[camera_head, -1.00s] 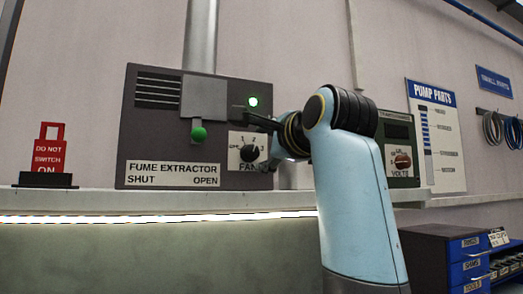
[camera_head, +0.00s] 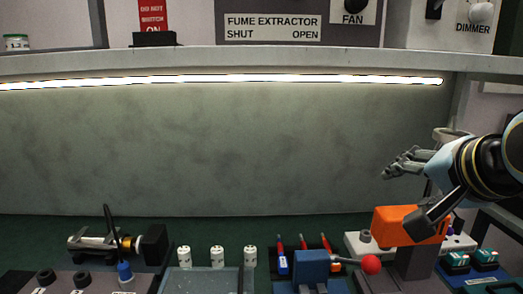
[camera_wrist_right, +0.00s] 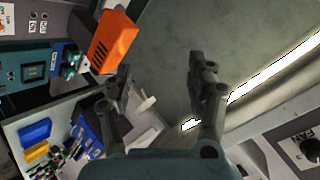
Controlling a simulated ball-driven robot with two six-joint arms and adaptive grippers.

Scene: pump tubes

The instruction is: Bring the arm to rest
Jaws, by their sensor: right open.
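My right arm comes in from the right edge of the head view. Its gripper (camera_head: 416,192) is open and empty, with its fingers pointing left. It hangs over the right end of the bench, near an orange block-shaped device (camera_head: 388,226); one finger overlaps the device in the picture, and I cannot tell whether they touch. In the right wrist view the two fingers of the gripper (camera_wrist_right: 158,72) stand apart with nothing between them. The orange device (camera_wrist_right: 113,42) shows there at the upper left. My left gripper is not in view.
The shelf (camera_head: 250,62) with its light strip runs above the grey back panel (camera_head: 220,140). A red-tipped lever (camera_head: 371,265), white canisters (camera_head: 217,256) and a metal pump-like part (camera_head: 95,242) stand on the bench. Space before the panel is clear.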

